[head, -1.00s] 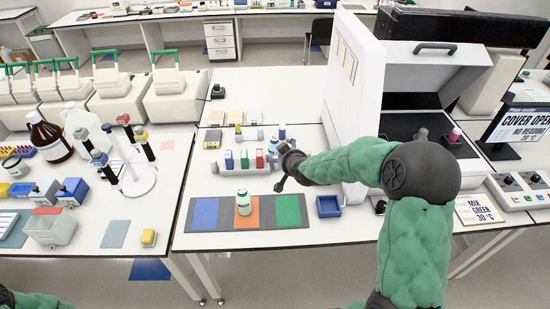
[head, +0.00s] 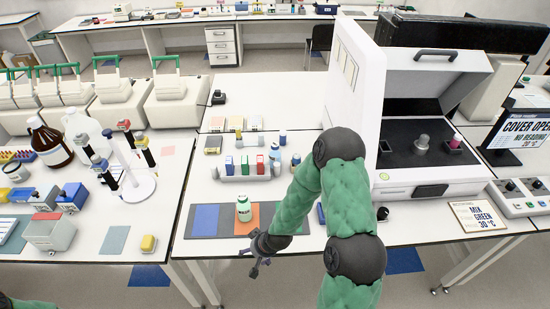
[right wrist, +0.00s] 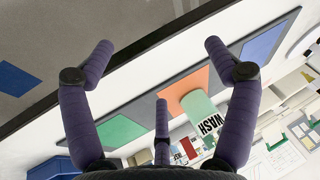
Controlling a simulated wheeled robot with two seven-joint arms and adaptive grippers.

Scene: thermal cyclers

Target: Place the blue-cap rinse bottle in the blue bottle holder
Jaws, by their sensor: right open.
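A pale green bottle (head: 244,209) stands upright on the orange square of the grey mat; in the right wrist view it reads WASH (right wrist: 205,117). Small bottles with bluish caps (head: 276,160) stand by the rack; which is the rinse bottle is too small to tell. The blue holder (head: 320,213) is mostly hidden behind my right arm; a blue edge, likely the holder, shows in the right wrist view (right wrist: 55,168). My right gripper (head: 262,256) is open and empty at the table's front edge, in front of the mat. My left gripper is out of view.
The mat (head: 183,220) also has a blue square (head: 205,218). A large white machine (head: 350,90) with an open cover stands right. A pipette stand (head: 140,185) is left.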

